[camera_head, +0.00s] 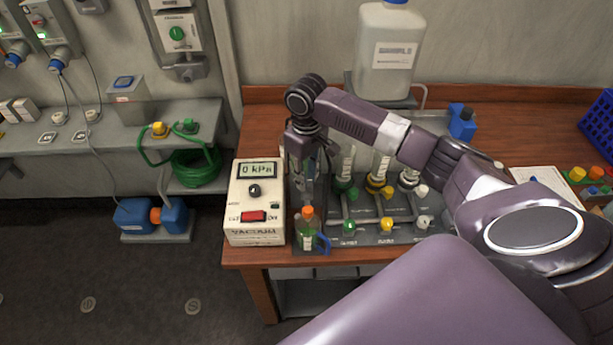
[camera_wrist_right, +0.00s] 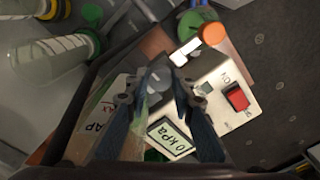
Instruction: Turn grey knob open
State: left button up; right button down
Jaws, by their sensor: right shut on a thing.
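My right gripper (camera_head: 304,160) reaches down over the left end of the valve board on the bench, just right of the vacuum box. In the right wrist view the fingers (camera_wrist_right: 160,88) are shut on a small pale grey knob (camera_wrist_right: 157,76). A clear trap vessel with partly hidden lettering lies close to it. The fingers and arm hide most of the knob in the head view. On the valve board, green (camera_head: 348,226), yellow (camera_head: 386,225) and whitish-grey knobs (camera_head: 423,222) stand in rows. My left gripper is not in view.
The vacuum box (camera_head: 240,215) reads 0 kPa and has a red switch. A small orange-capped bottle (camera_head: 308,226) stands in front of the gripper. A white jug (camera_head: 390,50) stands behind; a blue crate (camera_head: 602,122) is at the right.

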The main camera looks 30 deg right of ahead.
aim_at(307, 180)
jog(key=c, duration=1.7)
grip_release()
jog(key=shift+o, duration=0.2)
notch_tip(307, 180, up, 12)
